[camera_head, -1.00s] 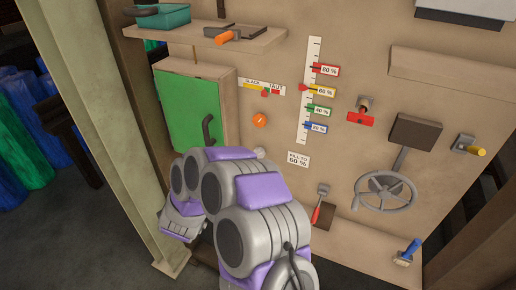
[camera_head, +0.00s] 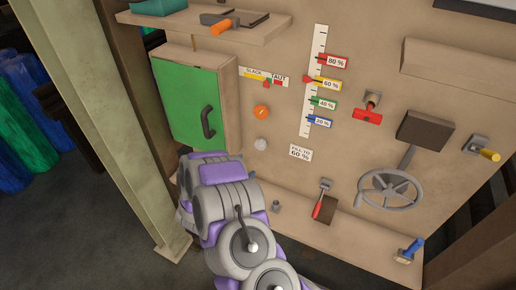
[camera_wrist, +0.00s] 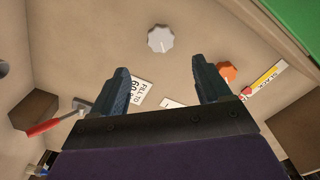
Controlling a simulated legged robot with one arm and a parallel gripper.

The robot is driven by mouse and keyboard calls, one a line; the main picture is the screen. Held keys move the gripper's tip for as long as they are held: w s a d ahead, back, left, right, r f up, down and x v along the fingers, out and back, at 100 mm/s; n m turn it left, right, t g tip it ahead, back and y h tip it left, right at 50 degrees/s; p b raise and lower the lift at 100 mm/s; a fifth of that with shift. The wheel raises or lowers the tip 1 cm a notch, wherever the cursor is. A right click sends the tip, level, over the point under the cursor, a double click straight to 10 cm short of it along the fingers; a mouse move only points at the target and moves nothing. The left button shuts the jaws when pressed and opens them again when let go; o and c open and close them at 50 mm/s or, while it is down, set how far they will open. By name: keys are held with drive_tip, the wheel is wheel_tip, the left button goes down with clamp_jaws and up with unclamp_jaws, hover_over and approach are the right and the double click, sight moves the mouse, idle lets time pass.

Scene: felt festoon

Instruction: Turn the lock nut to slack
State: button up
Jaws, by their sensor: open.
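A white sign (camera_head: 263,78) reads SLACK at left and TAUT at right, with a small red pointer near its middle. Below it on the board are an orange round knob (camera_head: 261,112) and a pale grey-white knob (camera_head: 261,144). No part is labelled as the lock nut, so I cannot tell which it is. In the wrist view my gripper (camera_wrist: 160,66) is open and empty. The pale knob (camera_wrist: 160,38) shows just beyond and between its fingertips, apart from them. The orange knob (camera_wrist: 229,72) is right of the right finger. The head view does not show the fingers.
A green-doored cabinet (camera_head: 190,105) stands left of the knobs, under a shelf (camera_head: 205,30). To the right are a level scale (camera_head: 316,85), a red T-handle (camera_head: 368,116), a handwheel (camera_head: 390,189) and a red-handled lever (camera_head: 319,204). A small grey stub (camera_head: 276,206) sits below.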

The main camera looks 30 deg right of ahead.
sight(259, 147)
drive_tip(key=x, duration=1.2)
drive_tip(key=c, duration=1)
